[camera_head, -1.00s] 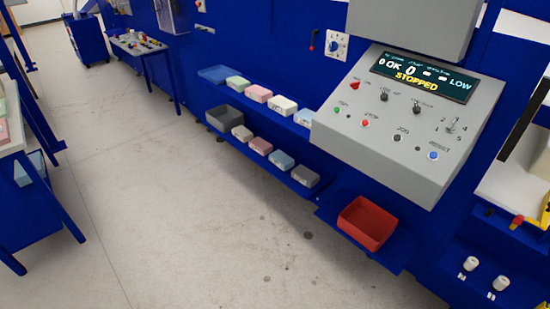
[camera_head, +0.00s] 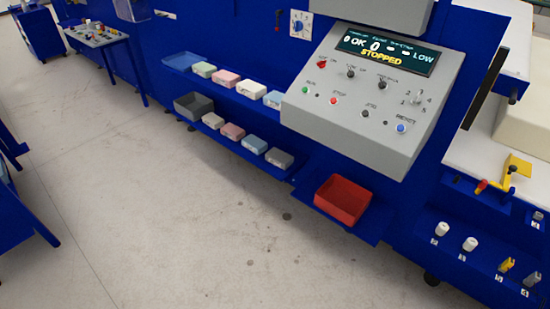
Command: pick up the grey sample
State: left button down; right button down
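The grey sample (camera_head: 279,158) is a small block at the right end of the lower blue shelf, beside a light blue block (camera_head: 254,144). A pink block (camera_head: 232,131) and a beige block (camera_head: 212,121) lie further left in the same row. Neither of my grippers is in the head view.
A dark grey bin (camera_head: 194,106) stands at the lower shelf's left end; a red bin (camera_head: 342,199) stands on a ledge to the right. A grey control panel (camera_head: 355,110) reading STOPPED juts out above. The floor (camera_head: 180,220) in front is clear.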

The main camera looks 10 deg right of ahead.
aim_at(278, 158)
jog(key=i+j, duration=0.1)
jog(key=i, duration=0.25)
jog(key=i+j, duration=0.15)
jog(key=i, duration=0.2)
jog(key=i+z, duration=0.15)
jog(key=z, duration=0.25)
jog(key=i+j+z, duration=0.15)
jog(key=z, duration=0.25)
jog(key=i+j+z, duration=0.15)
jog(key=z, duration=0.5)
